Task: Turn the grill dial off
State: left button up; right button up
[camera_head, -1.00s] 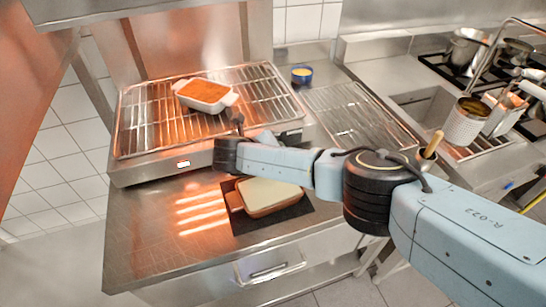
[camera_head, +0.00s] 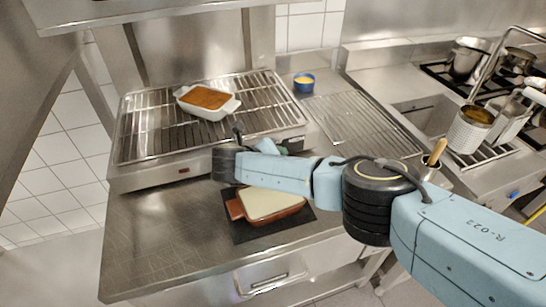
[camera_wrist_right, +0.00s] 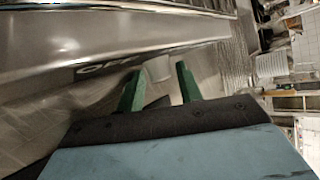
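My left gripper is out of view.
A white dish of orange-brown food (camera_head: 208,101) sits on the grill rack. A brown dish with a pale top (camera_head: 268,205) lies on a dark mat below my arm. A blue bowl (camera_head: 304,82) stands behind. The counter's left front is clear.

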jog(key=shift+s+a+r, duration=0.3)
jog(key=shift+r, duration=0.05)
jog(key=v, duration=1.2)
jog(key=shift+s, duration=0.15)
